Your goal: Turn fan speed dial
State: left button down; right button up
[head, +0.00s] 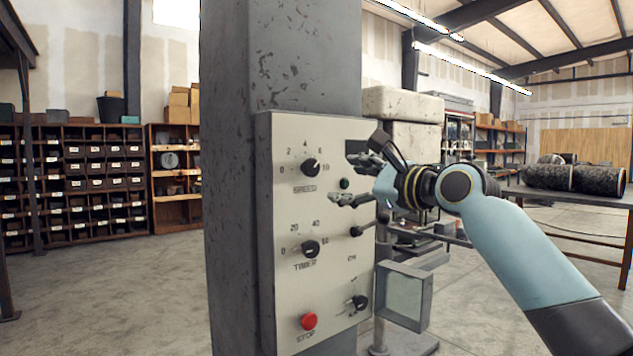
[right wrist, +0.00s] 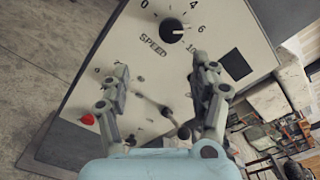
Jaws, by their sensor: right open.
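The speed dial (head: 310,168) is a round black knob with a pointer, on a pale control panel (head: 290,210) marked SPEED, with numbers from 0 to 10. It also shows in the right wrist view (right wrist: 171,31), beyond the fingertips. My right gripper (head: 350,180) is open and empty, in front of the panel and to the right of the dial in the head view. In the right wrist view its two fingers (right wrist: 160,68) are spread apart, with the dial past their tips and not touched. My left gripper is not in view.
Below the speed dial are a timer dial (head: 310,249) and a red stop button (head: 309,321). A black-knobbed lever (head: 368,226) sticks out below my right gripper, above a small lower switch (head: 358,302). A grey-framed box (head: 405,296) stands at the panel's right.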

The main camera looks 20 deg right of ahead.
aim_at(313, 168)
jog(key=x, duration=0.4)
jog(key=r+p+x, duration=0.1)
jog(key=x, duration=0.2)
jog(key=r+x, duration=0.1)
jog(key=x, duration=0.3)
jog(key=shift+w+d, duration=0.15)
jog(key=shift+w, duration=0.25)
jog(key=c, duration=1.2)
jog(key=shift+f, duration=0.1)
